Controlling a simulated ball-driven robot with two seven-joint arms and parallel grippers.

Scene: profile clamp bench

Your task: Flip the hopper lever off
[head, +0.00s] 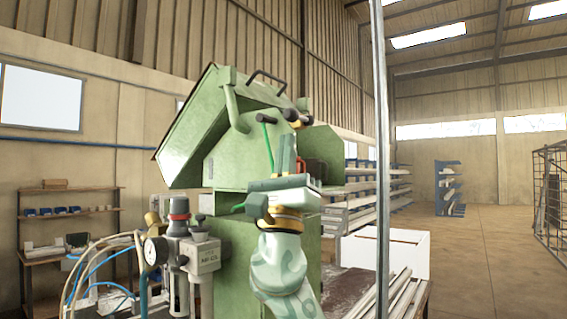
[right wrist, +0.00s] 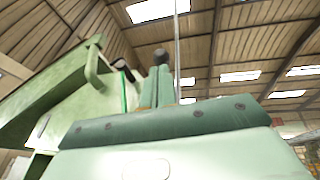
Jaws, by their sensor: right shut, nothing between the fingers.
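The green hopper (head: 200,120) tops a green machine in the middle of the head view. A thin green rod also shows in the right wrist view (right wrist: 123,92), left of the fingers. My right gripper (head: 288,138) points up, just right of the green lever, shut and empty. Its fingers also show in the right wrist view (right wrist: 162,72). I cannot tell whether they touch the lever. My left gripper is not in view.
A pressure gauge (head: 156,250), regulators and hoses stand at the lower left. A thin metal post (head: 382,150) rises to the right. A white box (head: 405,248) and long profiles lie behind it.

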